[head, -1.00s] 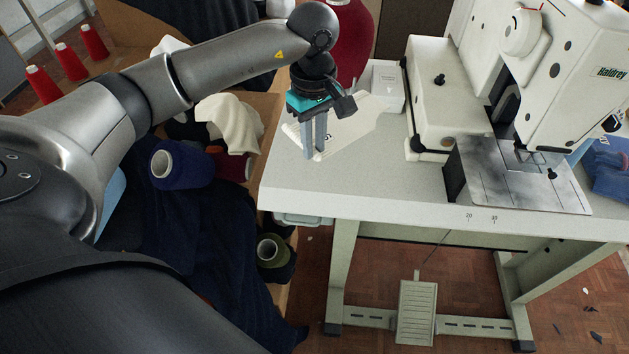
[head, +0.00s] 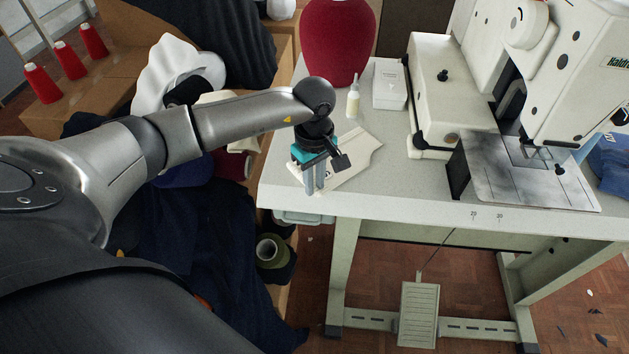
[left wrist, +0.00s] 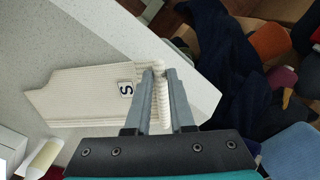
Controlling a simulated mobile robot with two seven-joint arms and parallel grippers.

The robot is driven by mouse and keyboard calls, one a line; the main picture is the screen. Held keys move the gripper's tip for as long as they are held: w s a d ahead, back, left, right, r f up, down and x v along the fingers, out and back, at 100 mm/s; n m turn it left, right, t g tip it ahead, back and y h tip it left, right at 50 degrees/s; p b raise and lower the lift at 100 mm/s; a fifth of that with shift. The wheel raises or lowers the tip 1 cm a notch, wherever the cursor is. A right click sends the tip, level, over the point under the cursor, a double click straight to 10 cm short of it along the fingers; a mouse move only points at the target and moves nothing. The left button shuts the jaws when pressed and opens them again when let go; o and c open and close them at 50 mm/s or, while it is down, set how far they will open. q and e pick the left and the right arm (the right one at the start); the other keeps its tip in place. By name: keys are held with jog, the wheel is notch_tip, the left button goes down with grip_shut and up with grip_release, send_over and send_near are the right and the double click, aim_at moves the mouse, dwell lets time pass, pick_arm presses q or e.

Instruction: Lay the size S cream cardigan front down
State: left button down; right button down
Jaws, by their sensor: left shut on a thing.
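The cream cardigan (head: 358,152) lies as a narrow folded shape on the white table, near its left front corner. My left gripper (head: 315,190) points down at the cardigan's near left end. In the left wrist view its fingers (left wrist: 161,72) are shut on the ribbed edge strip. The fingers hide part of that edge. Which side of the cardigan faces up I cannot tell. My right gripper is not in view.
A small bottle (head: 353,100), a white box (head: 390,84) and a red form (head: 337,40) stand behind the cardigan. The sewing machine (head: 450,85) stands to the right. Bare table top (head: 420,185) lies between. Dark cloth and thread cones lie left of the table.

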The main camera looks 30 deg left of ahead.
pick_arm(q)
jog(key=shift+f, duration=0.15)
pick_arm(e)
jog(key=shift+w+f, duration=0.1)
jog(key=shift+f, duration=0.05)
pick_arm(q)
jog(key=c, duration=1)
grip_release()
jog(key=shift+o, duration=1.1)
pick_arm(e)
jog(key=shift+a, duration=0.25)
pick_arm(q)
jog(key=shift+r, duration=0.4)
notch_tip(320, 180, up, 12)
jog(key=p, duration=0.2)
jog(key=shift+f, duration=0.2)
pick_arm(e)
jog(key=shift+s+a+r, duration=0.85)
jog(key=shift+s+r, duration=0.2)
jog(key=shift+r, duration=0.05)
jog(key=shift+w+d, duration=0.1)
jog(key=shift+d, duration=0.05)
